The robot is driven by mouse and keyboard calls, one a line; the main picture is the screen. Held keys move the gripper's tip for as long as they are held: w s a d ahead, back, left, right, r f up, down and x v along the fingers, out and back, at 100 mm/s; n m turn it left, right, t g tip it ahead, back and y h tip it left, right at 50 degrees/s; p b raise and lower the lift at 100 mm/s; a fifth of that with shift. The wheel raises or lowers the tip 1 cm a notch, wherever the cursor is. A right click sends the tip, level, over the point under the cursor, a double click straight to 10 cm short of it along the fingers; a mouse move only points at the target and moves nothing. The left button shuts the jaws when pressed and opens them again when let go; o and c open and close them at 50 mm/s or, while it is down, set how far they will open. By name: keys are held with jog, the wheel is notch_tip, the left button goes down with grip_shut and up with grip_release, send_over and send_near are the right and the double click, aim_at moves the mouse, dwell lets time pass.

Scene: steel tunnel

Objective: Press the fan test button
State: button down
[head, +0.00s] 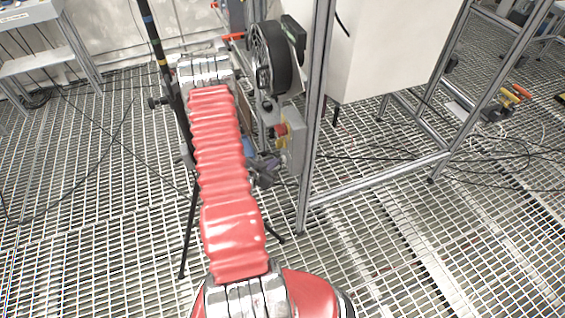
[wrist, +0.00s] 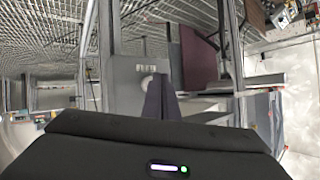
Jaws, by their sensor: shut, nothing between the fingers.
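In the wrist view a pale round button (wrist: 147,78) sits on a grey panel (wrist: 128,100), just below a small dark-on-light label (wrist: 147,68) too blurred to read. My gripper (wrist: 160,79) is shut and empty. Its dark fingertips are right beside the button in the picture and cover its right part; I cannot tell whether they touch it. In the head view my gripper (head: 266,172) is low beside a grey box (head: 297,148) on the frame post. The button is not visible there.
In the head view a red knob (head: 281,129) on yellow sticks out of the grey box. A metal post (head: 315,110) stands close right of it, with a black wheel-like part (head: 272,58) above. Cables lie on the grating floor (head: 400,240).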

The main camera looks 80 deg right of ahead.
jog(key=shift+s+d, duration=0.3)
jog(key=shift+s, duration=0.15)
dwell(0.9)
jog(key=shift+w, duration=0.1)
jog(key=shift+w+a, duration=0.3)
jog(key=shift+w, duration=0.15)
jog(key=w+a, duration=0.3)
jog(key=w, duration=0.2)
dwell(0.8)
jog(key=shift+w, duration=0.1)
dwell(0.4)
dwell(0.5)
